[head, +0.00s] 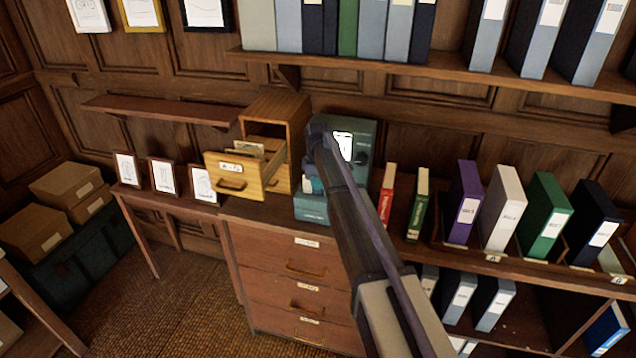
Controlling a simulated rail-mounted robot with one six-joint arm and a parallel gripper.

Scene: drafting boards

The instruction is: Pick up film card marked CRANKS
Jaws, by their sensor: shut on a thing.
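An open wooden card drawer (246,176) sticks out of a small wooden cabinet (275,112), with several cards (250,148) standing in it. Their markings are too small to read, so I cannot pick out CRANKS. My arm reaches up across the middle and bends down at its far end. My gripper (312,183) is small and dark there, right of the open drawer and in front of the teal viewer (365,135). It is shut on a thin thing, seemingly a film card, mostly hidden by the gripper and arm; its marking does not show.
The teal viewer has a lit white screen. Red and green books (388,195) and several binders (505,210) stand to the right. Three small framed pictures (162,175) stand on the left table. A shelf of binders (345,62) hangs above.

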